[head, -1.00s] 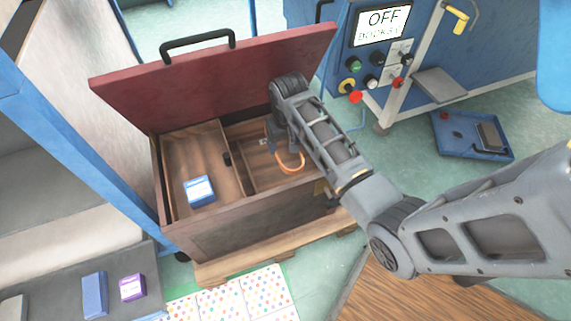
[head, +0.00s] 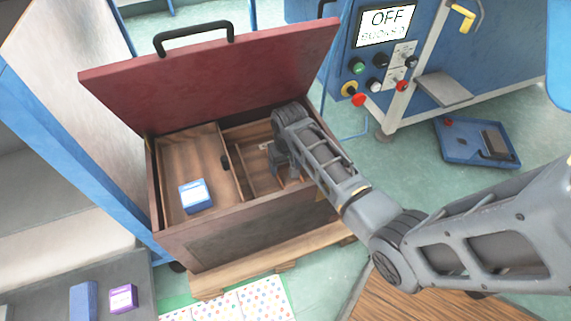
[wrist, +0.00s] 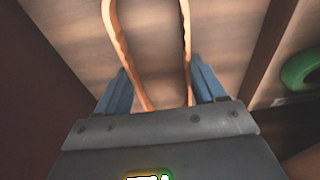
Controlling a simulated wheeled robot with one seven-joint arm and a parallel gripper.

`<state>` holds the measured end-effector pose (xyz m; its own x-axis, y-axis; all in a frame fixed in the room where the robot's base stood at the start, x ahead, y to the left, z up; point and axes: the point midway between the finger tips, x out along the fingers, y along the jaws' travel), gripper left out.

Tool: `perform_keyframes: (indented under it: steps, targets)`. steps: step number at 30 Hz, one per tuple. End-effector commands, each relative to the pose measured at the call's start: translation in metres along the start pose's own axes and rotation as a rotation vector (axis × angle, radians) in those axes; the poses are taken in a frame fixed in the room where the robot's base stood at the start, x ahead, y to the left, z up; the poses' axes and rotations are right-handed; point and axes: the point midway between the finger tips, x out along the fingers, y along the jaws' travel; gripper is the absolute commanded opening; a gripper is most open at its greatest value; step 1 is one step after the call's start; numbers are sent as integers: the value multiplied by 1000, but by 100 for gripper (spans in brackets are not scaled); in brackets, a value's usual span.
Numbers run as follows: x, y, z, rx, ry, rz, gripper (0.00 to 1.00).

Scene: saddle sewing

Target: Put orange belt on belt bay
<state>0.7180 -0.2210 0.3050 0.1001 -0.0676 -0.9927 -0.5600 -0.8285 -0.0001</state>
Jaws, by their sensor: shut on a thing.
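The orange belt (wrist: 121,50) is a loop of band; in the wrist view it runs up from between the two blue fingers of my gripper (wrist: 161,82) over a wooden surface. My gripper is shut on it. In the head view my gripper (head: 284,168) is down inside the right part of an open wooden chest (head: 240,228), and the belt is hidden there. That right part has thin wooden dividers and bare wooden bays (head: 247,166). Which bay is the belt bay, and whether the belt touches its floor, I cannot tell.
The chest's red lid (head: 215,75) stands open behind. A blue box (head: 195,196) sits in the chest's left part. A green ring-like thing (wrist: 300,72) shows beside a divider in the wrist view. A blue machine (head: 440,55) stands to the right.

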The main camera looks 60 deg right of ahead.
Motion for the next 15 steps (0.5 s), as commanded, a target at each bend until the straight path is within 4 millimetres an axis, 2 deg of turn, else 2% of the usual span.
perform_keyframes:
  steps: [1,8,15]
  targets:
    - [0,0,0,0,0,0,72]
    - [0,0,0,0,0,0,94]
    - [0,0,0,0,0,0,95]
